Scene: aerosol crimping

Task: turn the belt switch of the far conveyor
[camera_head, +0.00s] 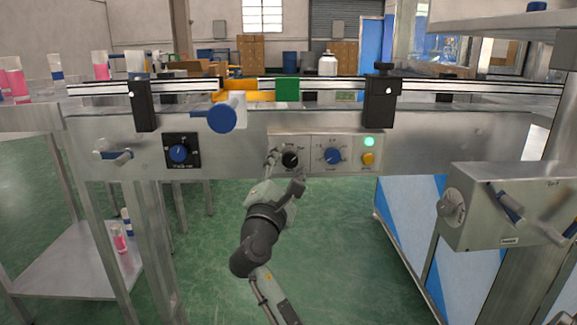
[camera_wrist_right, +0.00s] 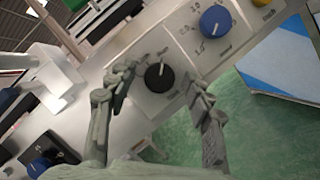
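A black rotary knob (camera_head: 290,159) with a white pointer line sits at the left of a grey control panel on the front of the conveyor (camera_head: 430,147). It looks like the belt switch, but its lettering is too small to read. In the right wrist view the knob (camera_wrist_right: 159,77) lies between the fingers, its pointer tilted slightly right of up. My right gripper (camera_head: 284,172) is open in front of it, one finger on each side. The wrist view of the gripper (camera_wrist_right: 165,92) shows gaps between both fingers and knob. My left gripper is not in view.
Right of the black knob are a blue dial (camera_head: 332,156), a yellow button (camera_head: 367,159) and a lit green lamp (camera_head: 369,141). Another blue knob (camera_head: 179,153) is at left. A grey box with handles (camera_head: 475,205) juts out at right. Guide rails run above.

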